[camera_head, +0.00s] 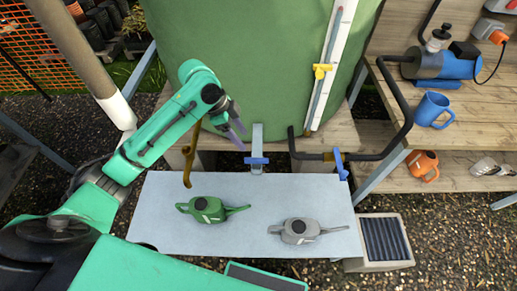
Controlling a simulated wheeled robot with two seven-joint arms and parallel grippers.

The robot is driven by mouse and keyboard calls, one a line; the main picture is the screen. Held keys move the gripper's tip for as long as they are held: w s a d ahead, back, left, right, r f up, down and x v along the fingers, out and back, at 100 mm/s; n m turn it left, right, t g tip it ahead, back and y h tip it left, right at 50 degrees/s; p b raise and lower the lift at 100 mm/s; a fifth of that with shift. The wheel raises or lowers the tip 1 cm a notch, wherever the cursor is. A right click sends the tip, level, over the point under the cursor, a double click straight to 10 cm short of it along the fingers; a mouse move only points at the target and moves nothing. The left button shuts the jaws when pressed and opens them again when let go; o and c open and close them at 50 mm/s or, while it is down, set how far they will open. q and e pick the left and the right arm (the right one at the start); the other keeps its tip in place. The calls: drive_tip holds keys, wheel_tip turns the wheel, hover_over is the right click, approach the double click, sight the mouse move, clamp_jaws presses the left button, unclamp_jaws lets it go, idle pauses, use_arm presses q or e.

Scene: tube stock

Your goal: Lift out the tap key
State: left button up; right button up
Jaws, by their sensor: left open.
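My left gripper (238,133) is at the end of the green arm that comes in from the left. Its fingers are open and empty, in front of the big green tank (260,60) and just above the tap with a blue handle (256,160). A bent ochre bar (190,155) hangs down beside my wrist, left of the fingers and apart from them. Its upper end is hidden behind the arm. I cannot tell whether this bar is the tap key; nothing else is clearly one. My right gripper is not in view.
A green watering can (208,210) and a grey one (300,231) stand on the pale slab (160,225). A black pipe (395,110) bends out at the tank's right. A blue mug (432,110) and an orange can (423,165) sit on the right shelves.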

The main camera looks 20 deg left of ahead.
use_arm(q)
hover_over(255, 159)
drive_tip(key=a, duration=0.2)
drive_tip(key=f, duration=0.5)
drive_tip(key=shift+s+f+p, duration=0.2)
drive_tip(key=shift+s+p, duration=0.15)
drive_tip(key=shift+s, duration=0.05)
drive_tip(key=x, duration=0.3)
drive_tip(key=p+x, duration=0.1)
drive_tip(key=x, duration=0.1)
drive_tip(key=shift+w+d+f, duration=0.15)
drive_tip(key=shift+w+f, duration=0.1)
drive_tip(key=shift+f, duration=0.1)
drive_tip(key=shift+d+f, duration=0.15)
drive_tip(key=shift+f, duration=0.3)
clamp_jaws()
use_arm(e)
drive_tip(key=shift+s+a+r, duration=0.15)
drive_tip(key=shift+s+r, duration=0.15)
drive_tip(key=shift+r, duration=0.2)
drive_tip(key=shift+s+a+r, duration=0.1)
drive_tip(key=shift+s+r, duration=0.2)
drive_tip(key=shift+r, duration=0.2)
